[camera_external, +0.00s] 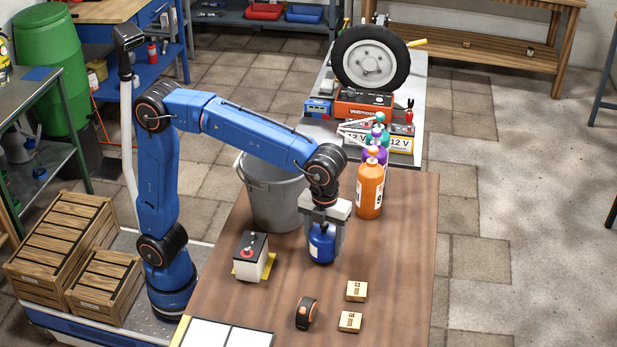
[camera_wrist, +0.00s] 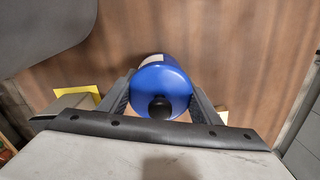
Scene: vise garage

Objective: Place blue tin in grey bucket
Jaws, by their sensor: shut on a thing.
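The blue tin (camera_external: 322,243) has a dark cap and is upright between the fingers of my gripper (camera_external: 323,230), over the brown table. My gripper is shut on it. In the wrist view the blue tin (camera_wrist: 160,85) sits between the two fingers of my gripper (camera_wrist: 160,98), its black knob facing the camera. I cannot tell whether its base touches the table. The grey bucket (camera_external: 272,200) stands on the table just left of and behind the tin, its opening partly hidden by my arm. A grey edge of the bucket (camera_wrist: 45,25) shows at the upper left in the wrist view.
An orange bottle (camera_external: 369,190) stands right of my gripper, with purple and green bottles behind it. A white battery (camera_external: 252,256) is in front of the bucket. The table's right side is clear.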

